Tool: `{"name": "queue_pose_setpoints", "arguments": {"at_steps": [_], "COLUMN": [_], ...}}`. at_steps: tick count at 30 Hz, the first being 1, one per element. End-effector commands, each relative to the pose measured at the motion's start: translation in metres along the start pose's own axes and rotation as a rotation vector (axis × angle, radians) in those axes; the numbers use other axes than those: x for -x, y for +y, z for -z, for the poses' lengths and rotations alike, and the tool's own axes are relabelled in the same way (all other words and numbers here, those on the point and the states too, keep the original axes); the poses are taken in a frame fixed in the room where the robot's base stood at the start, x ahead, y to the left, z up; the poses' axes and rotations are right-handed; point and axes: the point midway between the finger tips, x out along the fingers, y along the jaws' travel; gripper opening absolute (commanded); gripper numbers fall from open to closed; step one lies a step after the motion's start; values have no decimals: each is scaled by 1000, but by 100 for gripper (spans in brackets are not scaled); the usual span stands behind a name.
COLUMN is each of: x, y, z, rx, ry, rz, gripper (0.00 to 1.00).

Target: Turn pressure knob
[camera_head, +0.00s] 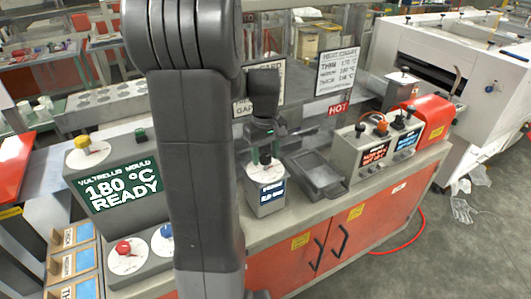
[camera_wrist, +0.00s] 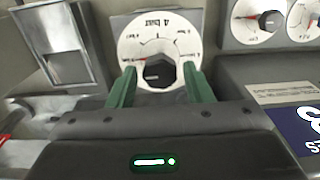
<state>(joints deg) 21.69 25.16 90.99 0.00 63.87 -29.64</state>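The pressure knob (camera_wrist: 158,72) is black and round, on a white dial marked in bar (camera_wrist: 135,40), upside down in the wrist view. In the head view the knob (camera_head: 264,158) tops a small grey box (camera_head: 268,207) with a blue display. My gripper (camera_wrist: 159,66) has two green fingers, one on each side of the knob, with a gap showing on both sides. It is open and holds nothing. In the head view my gripper (camera_head: 265,153) points down over this box. Whether the fingertips reach down to the knob's height is hard to tell.
A grey tray (camera_head: 318,176) sits right of the box. Farther right are a two-display control unit (camera_head: 372,150) and a red box (camera_head: 433,118). My arm hides the middle of the bench.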

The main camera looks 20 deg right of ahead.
Motion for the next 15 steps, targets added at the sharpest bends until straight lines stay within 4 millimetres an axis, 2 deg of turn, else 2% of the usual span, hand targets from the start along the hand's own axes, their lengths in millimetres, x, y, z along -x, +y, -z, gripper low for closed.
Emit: {"name": "queue_pose_setpoints", "arguments": {"at_steps": [1,5,15], "x": [0,0,1], "y": [0,0,0], "z": [0,0,0], "rx": [0,0,-42], "ry": [0,0,1], "rz": [0,0,0], "gripper": [36,11,11]}}
